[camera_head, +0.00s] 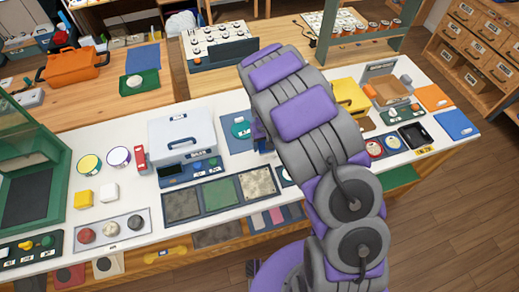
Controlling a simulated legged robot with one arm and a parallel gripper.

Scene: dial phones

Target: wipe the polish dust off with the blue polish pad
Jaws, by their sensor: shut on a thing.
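My gripper (259,131) is mostly hidden behind my arm, low over the middle of the white table. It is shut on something. A bit of blue shows just below it, which looks like the blue polish pad (265,146), but most of it is hidden. A teal round piece (241,129) lies on a dark blue mat (232,147) just left of my gripper. Three flat panels lie in front: dark grey speckled (182,204), green (220,193) and pale speckled (258,184). I cannot tell which surface bears the polish dust.
A white case (181,138) stands left of my gripper. A green-framed cabinet (60,170) stands at far left. A yellow box (350,97) and wooden bin (391,91) are right of my arm.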

